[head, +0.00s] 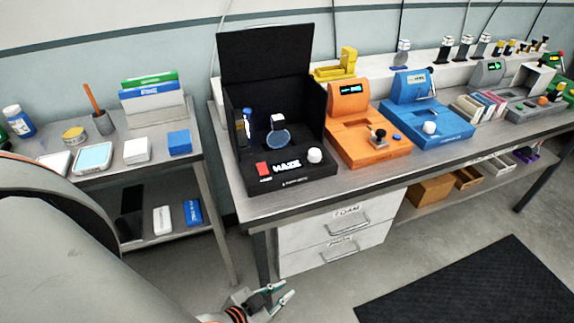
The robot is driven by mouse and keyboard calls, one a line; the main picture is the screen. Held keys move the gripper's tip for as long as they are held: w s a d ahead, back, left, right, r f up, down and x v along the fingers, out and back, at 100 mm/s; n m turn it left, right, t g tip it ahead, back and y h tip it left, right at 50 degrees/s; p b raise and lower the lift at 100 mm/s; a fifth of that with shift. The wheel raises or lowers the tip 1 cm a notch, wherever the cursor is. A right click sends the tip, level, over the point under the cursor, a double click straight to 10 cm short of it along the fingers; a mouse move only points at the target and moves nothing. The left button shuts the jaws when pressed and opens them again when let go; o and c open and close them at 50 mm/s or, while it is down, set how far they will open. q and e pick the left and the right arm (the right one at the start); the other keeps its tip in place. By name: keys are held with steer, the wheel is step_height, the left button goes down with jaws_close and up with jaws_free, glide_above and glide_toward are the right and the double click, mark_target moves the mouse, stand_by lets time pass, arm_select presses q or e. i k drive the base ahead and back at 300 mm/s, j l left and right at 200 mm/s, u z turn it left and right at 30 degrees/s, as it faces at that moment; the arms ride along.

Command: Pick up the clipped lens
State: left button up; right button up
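The clipped lens is a round, bluish, see-through disc (278,139) with a white clip (278,121) at its top. It is inside the open black machine (288,178) on the workbench. The machine's lid stands up behind it. My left gripper (288,290) is low at the bottom of the picture, in front of the bench and below the bench top. It is far from the lens, and its fingers look apart with nothing between them. My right gripper is not in view.
An orange machine (372,150) and a blue machine (440,122) stand right of the black one. White drawers (335,238) hang under the bench (300,204). A side table (195,148) with books, boxes and a bottle is at left. A black mat (470,290) lies on the floor.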

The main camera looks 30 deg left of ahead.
mark_target(278, 138)
steer(key=u, duration=0.6)
steer(key=l+u, duration=0.85)
steer(key=i+l, duration=0.05)
